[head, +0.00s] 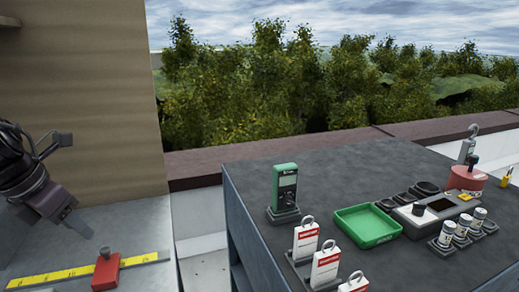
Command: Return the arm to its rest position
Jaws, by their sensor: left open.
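My left gripper (68,212) is at the left edge, angled down to the right above the grey surface on the left. It is open, and nothing shows between its fingers. Its arm comes in from the left and is partly cut off by the frame. My right gripper is not in view.
Below my left gripper are a yellow marked strip (50,274) and a red block with a knob (106,271). The dark bench (340,165) at right holds a green meter (285,187), a green tray (367,225), several red-and-white tags (325,265) and a red round device (466,178). A tan wall (90,90) stands behind.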

